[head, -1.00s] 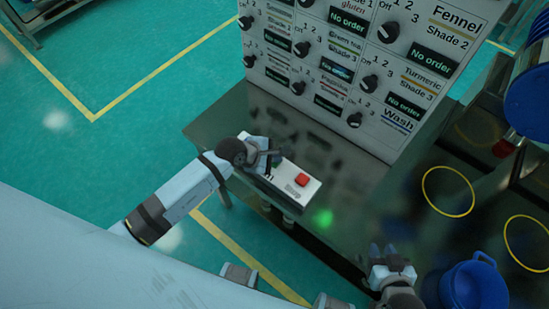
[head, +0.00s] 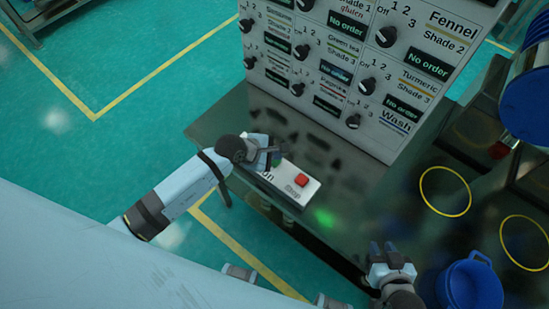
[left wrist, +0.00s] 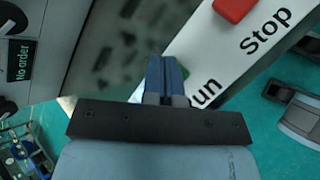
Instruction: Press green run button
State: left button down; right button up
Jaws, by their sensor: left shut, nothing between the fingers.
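A white button box with the words Run and Stop (head: 309,193) sits at the front edge of the dark metal table. Its red stop button (head: 302,180) is clear, and also shows at the top of the left wrist view (left wrist: 235,8). The green run button (left wrist: 185,73) is mostly hidden behind my left gripper; only a green sliver shows beside the fingers. My left gripper (head: 274,157) is shut and empty, with its fingertips over the Run end of the box. Contact with the button cannot be told. My right gripper (head: 384,249) is over the front of the table, away from the box.
A white panel of black knobs and order displays (head: 345,70) stands behind the box. A blue bucket (head: 472,287) is at the lower right, near yellow rings (head: 445,191) on the dark surface. A green glow (head: 325,218) shows on the table right of the box.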

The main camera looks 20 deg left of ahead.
aim_at(275, 162)
pick_arm(q)
jog(key=shift+r+p, duration=1.95)
jog(key=shift+r, duration=0.6)
jog(key=shift+f, duration=0.1)
jog(key=s+d+r+n+t+h, duration=0.1)
jog(key=s+r+n+t+h, duration=0.2)
jog(key=n, duration=0.9)
jog(key=s+d+r+n+t+h, duration=0.1)
jog(key=s+r+n+t+h, duration=0.2)
jog(key=n, duration=0.8)
jog(key=s+a+f+n+y, duration=0.3)
jog(key=s+f+n+y, duration=0.1)
jog(key=n, duration=1)
jog(key=s+a+f+n+g+y, duration=0.1)
jog(key=s+a+f+n+y, duration=0.3)
jog(key=n, duration=0.9)
jog(key=s+f+y, duration=0.1)
jog(key=s, duration=0.2)
jog(key=shift+a+n+g, duration=0.25)
jog(key=shift+n+g, duration=0.05)
jog(key=shift+n, duration=0.1)
